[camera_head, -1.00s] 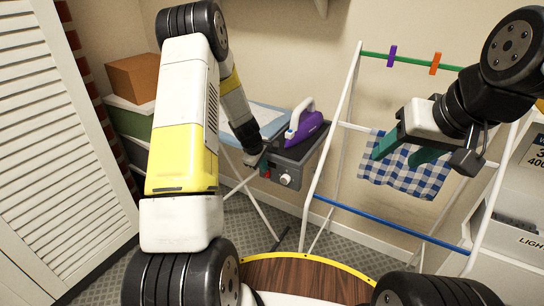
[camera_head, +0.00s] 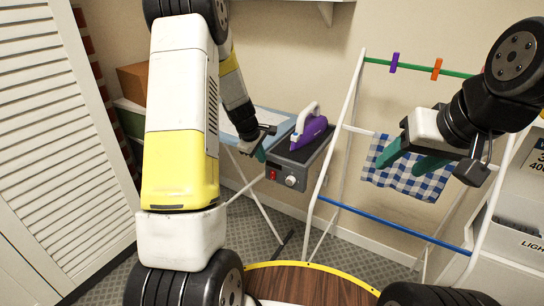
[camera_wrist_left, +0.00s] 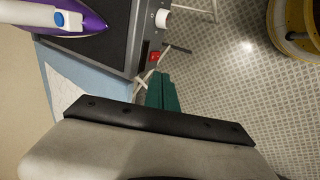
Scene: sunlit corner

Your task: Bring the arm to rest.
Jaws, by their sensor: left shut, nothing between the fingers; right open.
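My left gripper (camera_head: 260,154) is shut and empty, just left of the grey iron station (camera_head: 293,170) and apart from its front side in the head view. Its green fingers (camera_wrist_left: 162,92) show closed together in the left wrist view, near the station's red switch (camera_wrist_left: 154,57) and white knob. My right gripper (camera_head: 408,157) is open and empty, in front of the drying rack with a blue checked cloth.
A purple iron (camera_head: 309,131) stands on the station, at the end of a blue ironing board (camera_head: 272,118). A drying rack (camera_head: 337,130) holds the checked cloth (camera_head: 415,175). A louvred door (camera_head: 55,140) is at the left. Grey floor shows below the board.

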